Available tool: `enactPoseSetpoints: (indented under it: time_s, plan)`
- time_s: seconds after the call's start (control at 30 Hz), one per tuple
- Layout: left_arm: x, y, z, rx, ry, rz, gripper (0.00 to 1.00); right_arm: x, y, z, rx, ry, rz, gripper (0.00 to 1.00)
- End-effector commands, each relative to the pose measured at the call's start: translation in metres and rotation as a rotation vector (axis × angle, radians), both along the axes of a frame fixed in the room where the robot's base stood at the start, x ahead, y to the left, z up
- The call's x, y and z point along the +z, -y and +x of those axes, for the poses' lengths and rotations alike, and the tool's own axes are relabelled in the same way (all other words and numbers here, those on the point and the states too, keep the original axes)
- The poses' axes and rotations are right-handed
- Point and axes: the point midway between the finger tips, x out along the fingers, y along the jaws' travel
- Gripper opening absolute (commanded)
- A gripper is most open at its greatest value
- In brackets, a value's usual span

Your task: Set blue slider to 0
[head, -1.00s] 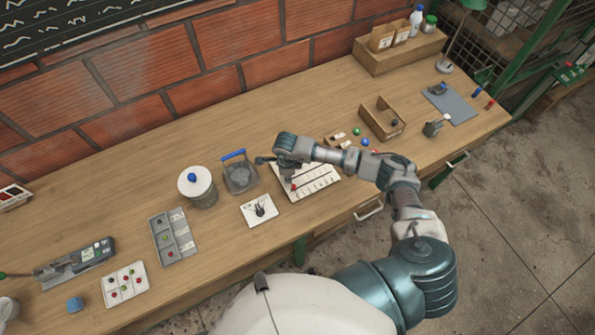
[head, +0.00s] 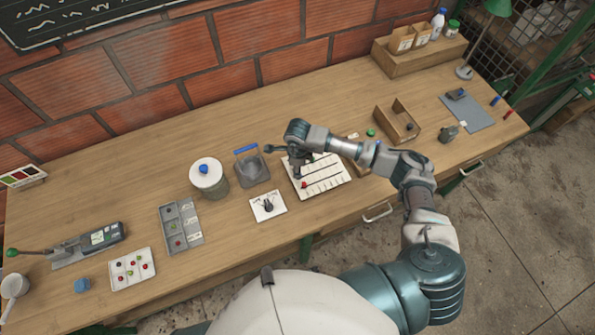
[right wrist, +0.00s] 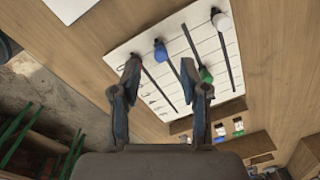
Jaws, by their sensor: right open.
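The white slider board (head: 332,183) lies on the bench, with dark slots across it; it also shows in the right wrist view (right wrist: 200,47). The blue slider knob (right wrist: 160,52) sits near the upper end of its slot. A green knob (right wrist: 206,75) is farther along its slot and a white knob (right wrist: 222,21) is at the upper right. A red knob (head: 304,184) shows in the head view. My right gripper (right wrist: 160,68) is open above the board, the blue knob appearing between its fingertips, not gripped. The scale marks are too small to read. My left gripper is out of view.
Left of the board lie a white dial plate (head: 263,213), a grey bin with a blue handle (head: 251,170) and a lidded jar (head: 211,184). A wooden tray (head: 383,118) stands to the right.

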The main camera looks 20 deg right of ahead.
Motion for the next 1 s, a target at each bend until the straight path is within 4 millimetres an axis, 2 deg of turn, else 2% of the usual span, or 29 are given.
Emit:
enactPoseSetpoints:
  time_s: [0.03, 0.2, 0.4, 1.0]
  plan:
    - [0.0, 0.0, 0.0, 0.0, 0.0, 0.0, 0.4, 0.013, 0.0, 0.001, 0.002, 0.005, -0.001, 0.45]
    - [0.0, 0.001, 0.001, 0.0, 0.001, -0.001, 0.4, 0.047, -0.001, -0.001, 0.001, 0.003, 0.0, 0.45]
    - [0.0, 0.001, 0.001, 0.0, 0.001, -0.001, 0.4, 0.069, -0.003, -0.002, 0.001, 0.001, -0.001, 0.45]
    - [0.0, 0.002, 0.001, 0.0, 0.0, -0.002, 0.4, 0.071, -0.003, -0.002, 0.001, -0.001, 0.0, 0.45]
